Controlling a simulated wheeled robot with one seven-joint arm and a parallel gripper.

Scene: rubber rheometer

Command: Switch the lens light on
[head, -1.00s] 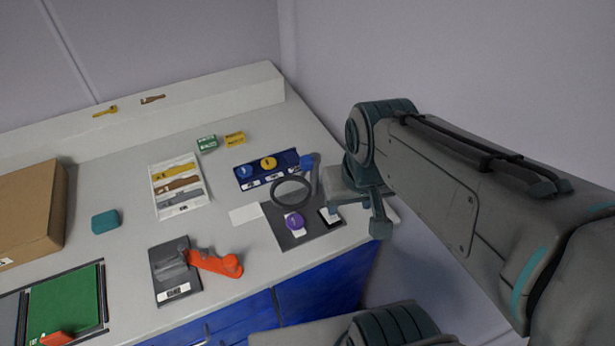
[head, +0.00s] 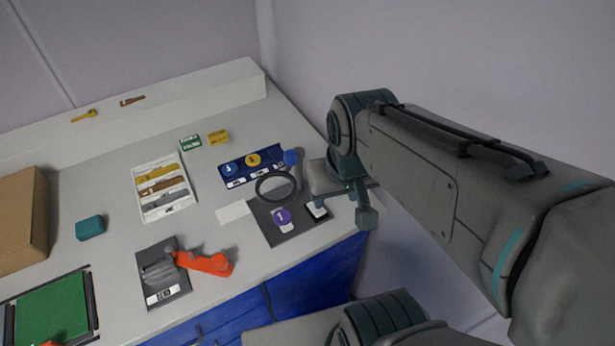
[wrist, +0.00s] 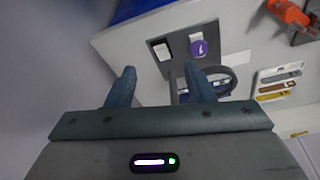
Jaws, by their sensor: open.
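The ring-shaped lens (head: 276,187) stands over a dark grey base plate (head: 271,226) near the counter's right front edge; it also shows in the wrist view (wrist: 222,80), partly behind a finger. A small white switch in a black frame (head: 316,211) sits at the plate's right edge and shows in the wrist view (wrist: 161,51). A purple disc marked 1 (head: 281,216) lies to its left. My gripper (wrist: 160,78) is open and empty, its fingers apart, above and just right of the plate in the head view. I cannot tell whether the lens light is lit.
A blue tray (head: 240,181) with numbered discs lies behind the lens. An orange-handled tool (head: 207,263) is on a grey plate to the left. A white tray of strips (head: 163,205), a teal block (head: 90,227) and a cardboard box (head: 22,220) are farther left. A wall is at the right.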

